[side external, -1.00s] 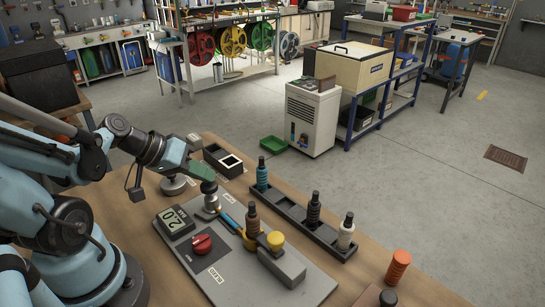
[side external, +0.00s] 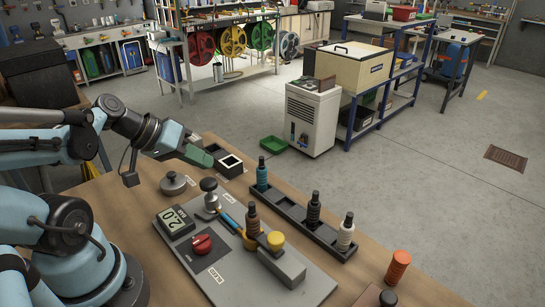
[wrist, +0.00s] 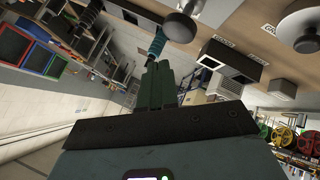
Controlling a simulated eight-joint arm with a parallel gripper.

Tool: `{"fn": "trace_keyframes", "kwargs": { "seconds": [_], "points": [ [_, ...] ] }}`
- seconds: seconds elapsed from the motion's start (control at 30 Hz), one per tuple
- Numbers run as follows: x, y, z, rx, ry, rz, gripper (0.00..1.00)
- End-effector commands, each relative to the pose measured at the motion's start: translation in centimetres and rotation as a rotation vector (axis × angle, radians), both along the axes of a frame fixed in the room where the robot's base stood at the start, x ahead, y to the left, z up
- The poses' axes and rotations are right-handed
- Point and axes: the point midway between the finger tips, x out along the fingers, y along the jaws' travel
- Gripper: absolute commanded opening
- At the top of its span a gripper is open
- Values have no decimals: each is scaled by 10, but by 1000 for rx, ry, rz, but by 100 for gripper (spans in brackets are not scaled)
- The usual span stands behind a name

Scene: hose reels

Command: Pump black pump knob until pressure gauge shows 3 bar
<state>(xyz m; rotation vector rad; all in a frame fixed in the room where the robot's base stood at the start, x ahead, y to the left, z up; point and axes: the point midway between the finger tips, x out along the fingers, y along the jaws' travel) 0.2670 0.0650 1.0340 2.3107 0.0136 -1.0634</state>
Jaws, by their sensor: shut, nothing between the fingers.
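The black pump knob (side external: 209,184) stands upright on its metal stem on the grey panel. The pressure gauge (side external: 175,219), a dark box with a pale display, appears to read 2.0. My gripper (side external: 205,159) is shut and empty. It is above the knob in the side view, apart from it and tilted sideways. In the wrist view the shut green fingers (wrist: 158,72) point away from the camera, and the rounded knob (wrist: 181,26) shows above and to their right.
A red knob (side external: 202,244), a yellow-capped part (side external: 275,240) and a blue-handled valve (side external: 231,224) are on the panel. A black tray (side external: 290,217) with several bottles lies behind it. A grey lidded pot (side external: 173,183) and a black open box (side external: 231,165) are near my gripper.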

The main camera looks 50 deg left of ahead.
Motion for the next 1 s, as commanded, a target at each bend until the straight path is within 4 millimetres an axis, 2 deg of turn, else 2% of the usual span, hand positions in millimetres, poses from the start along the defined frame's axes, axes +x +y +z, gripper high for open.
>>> {"fn": "trace_keyframes", "kwargs": {
  "seconds": [0.4,1.0],
  "points": [
    [-1,-1,33,0,0,0,0],
    [-1,0,34,0,0,0,0]
  ]
}}
